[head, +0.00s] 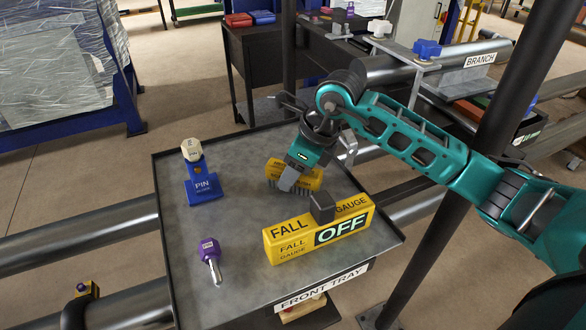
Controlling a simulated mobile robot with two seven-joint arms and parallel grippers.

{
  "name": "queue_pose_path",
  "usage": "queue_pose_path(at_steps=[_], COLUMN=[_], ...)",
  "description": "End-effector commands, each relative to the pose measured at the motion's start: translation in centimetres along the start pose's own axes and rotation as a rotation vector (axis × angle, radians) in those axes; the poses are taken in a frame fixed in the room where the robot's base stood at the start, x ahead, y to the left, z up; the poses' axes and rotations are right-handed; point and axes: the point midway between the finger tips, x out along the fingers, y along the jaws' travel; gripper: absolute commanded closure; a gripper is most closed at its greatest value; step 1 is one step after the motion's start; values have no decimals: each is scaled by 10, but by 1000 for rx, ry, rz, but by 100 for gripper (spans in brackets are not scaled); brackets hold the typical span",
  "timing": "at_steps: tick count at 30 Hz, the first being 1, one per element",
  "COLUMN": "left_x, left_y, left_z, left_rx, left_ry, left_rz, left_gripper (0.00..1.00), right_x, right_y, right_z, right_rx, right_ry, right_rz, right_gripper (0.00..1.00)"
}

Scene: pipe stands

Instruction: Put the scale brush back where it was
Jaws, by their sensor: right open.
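The scale brush (307,178), a yellow block with bristles along its lower edge, rests on the dark grey front tray (250,150) near its far right side. My right gripper (289,182) is open and reaches down over the brush from above. Its grey finger covers part of the brush's near face. How the other finger lies against the brush is hidden, and I cannot tell whether the jaws touch it. My left gripper is not in view.
A yellow fall gauge block (290,245) reading OFF stands nearer on the tray. A blue PIN stand (204,190) and a purple-handled tool (209,250) are at the left. A dark post (500,100) rises at the right. The tray's middle is clear.

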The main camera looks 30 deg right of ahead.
Motion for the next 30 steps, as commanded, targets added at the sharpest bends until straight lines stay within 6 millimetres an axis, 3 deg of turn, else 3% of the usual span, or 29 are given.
queue_pose_path(at_steps=[4,13,21,30], left_x=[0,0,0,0], left_y=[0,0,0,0], left_z=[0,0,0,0], left_rx=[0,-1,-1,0], left_ry=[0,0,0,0], left_rz=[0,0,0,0], left_gripper=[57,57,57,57], right_x=[0,0,-1,-15], right_y=[0,0,0,0], right_z=[0,0,0,0], right_rx=[0,0,0,-1], right_ry=[0,0,0,-1], right_rz=[0,0,0,0], right_gripper=[52,24,24,24])
